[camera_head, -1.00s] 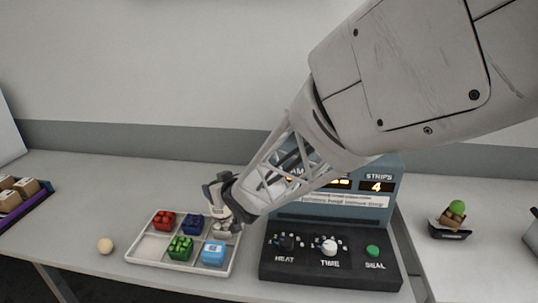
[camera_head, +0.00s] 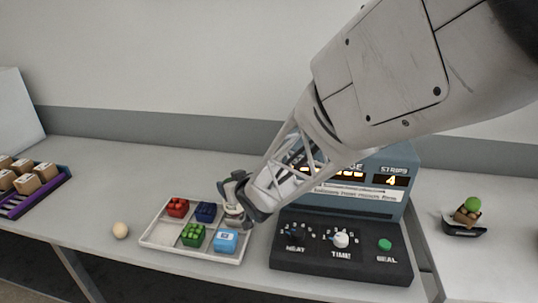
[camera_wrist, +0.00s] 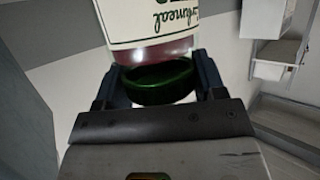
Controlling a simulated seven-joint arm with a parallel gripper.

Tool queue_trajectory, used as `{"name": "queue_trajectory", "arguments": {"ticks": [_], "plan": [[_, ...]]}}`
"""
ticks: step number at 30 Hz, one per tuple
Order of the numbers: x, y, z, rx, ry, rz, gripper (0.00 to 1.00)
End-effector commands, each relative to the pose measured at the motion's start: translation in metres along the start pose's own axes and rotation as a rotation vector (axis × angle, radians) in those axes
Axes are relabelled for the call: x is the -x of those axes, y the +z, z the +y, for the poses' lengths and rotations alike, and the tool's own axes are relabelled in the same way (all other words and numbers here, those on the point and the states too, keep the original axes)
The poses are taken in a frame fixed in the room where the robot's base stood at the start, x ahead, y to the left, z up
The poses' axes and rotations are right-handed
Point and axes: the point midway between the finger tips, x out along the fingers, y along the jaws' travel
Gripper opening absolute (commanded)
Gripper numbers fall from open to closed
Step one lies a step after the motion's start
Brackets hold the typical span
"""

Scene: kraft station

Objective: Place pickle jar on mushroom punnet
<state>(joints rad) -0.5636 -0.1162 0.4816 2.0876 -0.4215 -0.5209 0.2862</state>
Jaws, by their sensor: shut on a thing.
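My gripper (camera_wrist: 155,85) is shut on a jar with a dark green lid (camera_wrist: 160,80), a cream label (camera_wrist: 150,20) and reddish-brown contents, taken as the pickle jar. The label's words are cut off. In the head view my gripper (camera_head: 236,203) is over the back right compartment of the white tray (camera_head: 150,241). A pale patch (camera_head: 233,211) shows at the fingers there. The mushroom punnet cannot be made out clearly; my gripper covers most of that compartment. I cannot tell whether the jar touches anything below.
The tray holds a red punnet (camera_head: 177,207), a dark blue punnet (camera_head: 205,211), a green punnet (camera_head: 192,234) and a light blue box (camera_head: 225,240); its front left compartment is empty. The sealing machine (camera_head: 342,250) stands close on the right.

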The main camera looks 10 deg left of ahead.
Motion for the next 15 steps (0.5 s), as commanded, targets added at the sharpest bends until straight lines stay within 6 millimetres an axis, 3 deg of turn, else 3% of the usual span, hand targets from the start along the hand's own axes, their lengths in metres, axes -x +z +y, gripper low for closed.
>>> {"name": "queue_trajectory", "arguments": {"ticks": [12, 13, 15], "plan": [[-0.0012, 0.0021, 0.0, 0.001, 0.0, 0.001, 0.18], [-0.0011, 0.0025, 0.0, 0.001, 0.0, 0.0, 0.68], [-0.0011, 0.0024, 0.0, 0.001, 0.0, 0.0, 0.79]]}}
